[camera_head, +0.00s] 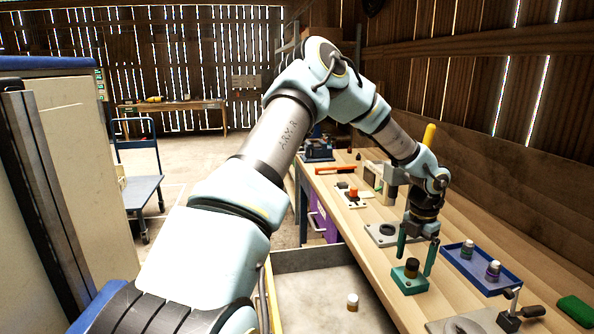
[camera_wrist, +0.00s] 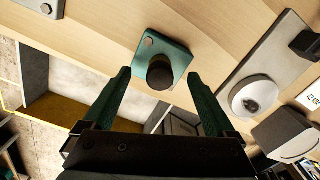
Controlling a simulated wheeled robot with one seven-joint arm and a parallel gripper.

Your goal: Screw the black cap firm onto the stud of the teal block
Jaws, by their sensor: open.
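The teal block (camera_head: 409,284) sits on the wooden workbench near its front edge. It also shows in the wrist view (camera_wrist: 177,48), with a light round spot at its corner. The black cap (camera_head: 411,266) stands on top of the block and hides the stud; I cannot tell how tightly it is seated. In the wrist view the cap (camera_wrist: 160,74) appears between my two green fingertips. My gripper (camera_head: 415,265) points down over the block, open and empty. In the wrist view my gripper (camera_wrist: 158,74) shows a gap on each side of the cap.
A blue tray (camera_head: 508,289) with two small bottles lies right of the block. A grey clamp fixture (camera_head: 510,318) stands at front right. A small jar (camera_head: 352,301) stands in the grey bin below the bench.

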